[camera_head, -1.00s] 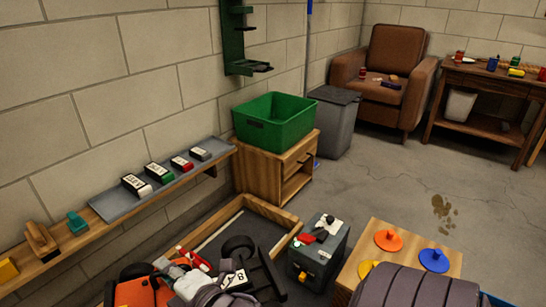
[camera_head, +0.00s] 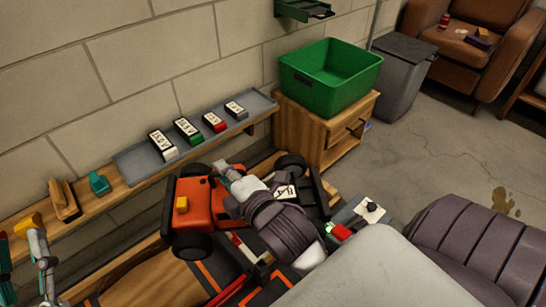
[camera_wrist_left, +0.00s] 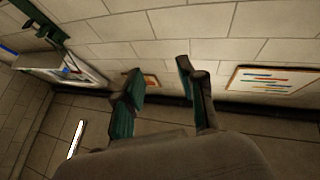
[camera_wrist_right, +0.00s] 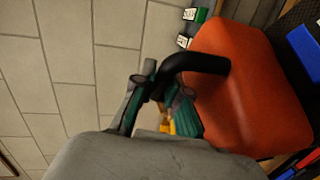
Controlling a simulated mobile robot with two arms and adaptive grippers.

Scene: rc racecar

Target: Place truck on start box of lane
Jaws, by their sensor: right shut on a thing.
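The orange truck (camera_head: 202,205) with black wheels sits in the wood-framed area in the head view. My right gripper (camera_head: 225,172) is at its upper body. In the right wrist view my right gripper (camera_wrist_right: 165,90) is shut on a black bar of the truck (camera_wrist_right: 250,95). A black part with a number plate (camera_head: 285,190) and a wheel shows behind my arm; I cannot tell whether it belongs to the same truck. A dark lane (camera_head: 205,278) with orange lines lies just below, partly hidden by my arm. My left gripper (camera_wrist_left: 158,70) is open and empty, facing a wall.
A wall shelf (camera_head: 130,165) with several labelled blocks runs behind the truck. A green bin (camera_head: 330,75) stands on a wooden cabinet (camera_head: 320,125). A grey toolbox (camera_head: 355,212) is right of the truck. Wooden edging (camera_head: 115,270) borders the lane.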

